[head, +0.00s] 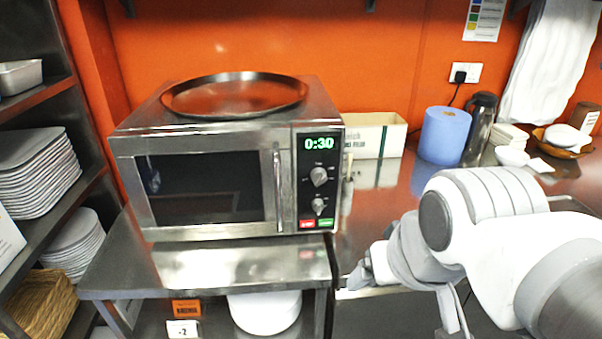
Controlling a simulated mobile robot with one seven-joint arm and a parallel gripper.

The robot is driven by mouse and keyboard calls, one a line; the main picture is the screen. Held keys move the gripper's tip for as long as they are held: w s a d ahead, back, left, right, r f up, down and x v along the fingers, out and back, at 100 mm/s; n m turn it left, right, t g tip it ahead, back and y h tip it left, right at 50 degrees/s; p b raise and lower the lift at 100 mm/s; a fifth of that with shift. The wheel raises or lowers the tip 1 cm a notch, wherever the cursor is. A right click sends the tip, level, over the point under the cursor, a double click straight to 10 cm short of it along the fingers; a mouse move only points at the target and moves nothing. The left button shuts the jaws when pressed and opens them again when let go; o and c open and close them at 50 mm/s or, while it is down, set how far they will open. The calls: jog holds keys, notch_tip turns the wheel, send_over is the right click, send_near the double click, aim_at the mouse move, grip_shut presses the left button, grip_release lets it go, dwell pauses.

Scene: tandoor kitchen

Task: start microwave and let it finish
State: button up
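The steel microwave (225,155) stands on a metal shelf with its door closed. Its green display (319,143) reads 0:30. Below the display are two round knobs, an upper one (319,176) and a lower one (318,205). Under them are a red button (307,224) and a green button (326,223). A vertical handle (278,187) sits at the door's right edge. My white arm reaches in from the right. My gripper (362,276) is to the right of and below the buttons, apart from the microwave. Its fingers are not clear enough to tell open from shut.
A round dark tray (235,95) lies on top of the microwave. Behind my arm, a cream box (374,136), a blue roll (446,135) and a dark flask (479,128) stand on the counter. Shelves with stacked plates (38,172) are at left.

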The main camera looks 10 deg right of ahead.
grip_shut()
dwell(1.6)
